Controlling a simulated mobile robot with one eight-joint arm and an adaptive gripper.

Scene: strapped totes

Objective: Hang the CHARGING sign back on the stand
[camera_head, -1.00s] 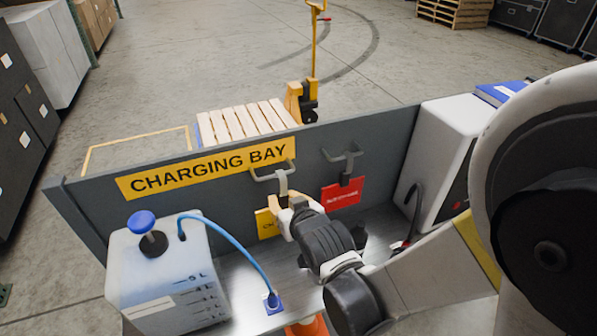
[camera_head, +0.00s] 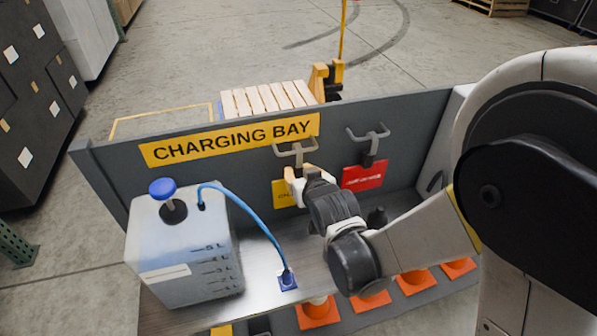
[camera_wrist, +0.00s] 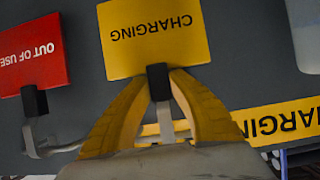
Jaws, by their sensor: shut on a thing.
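The yellow CHARGING sign (camera_wrist: 155,38) with a black tab (camera_wrist: 158,82) is upside down in the wrist picture. My gripper (camera_wrist: 160,80) is shut on that tab. In the head view, my gripper (camera_head: 296,176) partly covers the sign (camera_head: 284,193), which is upright against the grey panel. The grey double-pronged hook (camera_head: 296,150) is just above it. In the wrist view, part of the hook (camera_wrist: 166,128) shows between my fingers, in line with the tab. Whether the tab is seated on the hook is not clear.
The red OUT OF USE sign (camera_head: 363,176) hangs on the right-hand hook (camera_head: 368,137). A jug (camera_head: 185,245) with a blue cap and hose stands on the shelf at left. Orange cones (camera_head: 318,312) are below the shelf. The grey panel (camera_head: 240,180) stands close behind the sign.

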